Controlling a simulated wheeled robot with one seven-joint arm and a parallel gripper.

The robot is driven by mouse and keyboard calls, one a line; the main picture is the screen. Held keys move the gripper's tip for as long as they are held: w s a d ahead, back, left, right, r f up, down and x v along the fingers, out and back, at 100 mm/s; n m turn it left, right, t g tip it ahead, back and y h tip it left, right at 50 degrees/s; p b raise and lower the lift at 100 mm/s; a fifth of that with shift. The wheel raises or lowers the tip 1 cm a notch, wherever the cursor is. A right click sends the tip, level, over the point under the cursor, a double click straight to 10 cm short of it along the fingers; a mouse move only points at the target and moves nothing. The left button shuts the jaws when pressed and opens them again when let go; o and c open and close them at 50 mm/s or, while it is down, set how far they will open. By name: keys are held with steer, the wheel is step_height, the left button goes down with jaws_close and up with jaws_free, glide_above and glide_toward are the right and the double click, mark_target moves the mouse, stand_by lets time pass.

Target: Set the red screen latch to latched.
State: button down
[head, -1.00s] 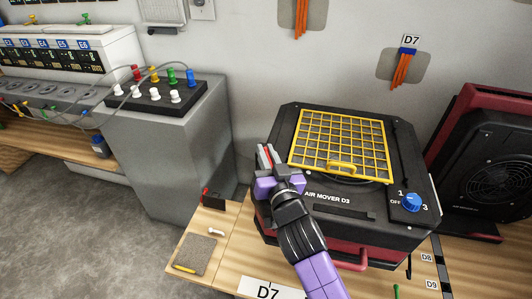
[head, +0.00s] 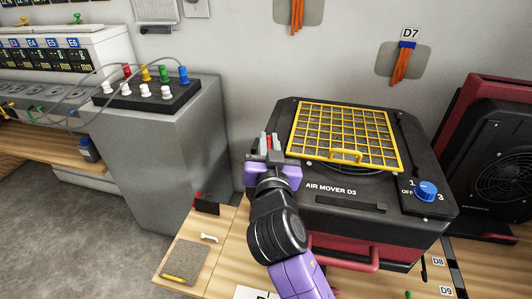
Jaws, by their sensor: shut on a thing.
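The air mover D3 (head: 330,191) is a black and dark red box on the wooden bench. A yellow grid screen (head: 345,158) lies on its top. My purple and grey gripper (head: 266,147) is at the left edge of the air mover's top, left of the screen. It is shut on a small red part, the red screen latch (head: 268,142). Only a little red shows between the fingers. The fingers hide the rest, so I cannot tell the latch's setting.
A blue knob (head: 427,191) sits at the air mover's right front. A small black block with a red tip (head: 207,205), a white piece (head: 209,238) and a grey pad (head: 186,261) lie on the bench at left. Another fan unit (head: 492,160) stands at right.

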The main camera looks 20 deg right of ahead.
steer(key=shift+a, duration=0.2)
steer(key=c, duration=1.5)
jaws_free()
steer(key=shift+o, duration=0.2)
steer(key=shift+d, duration=0.1)
steer(key=shift+v, duration=3.95)
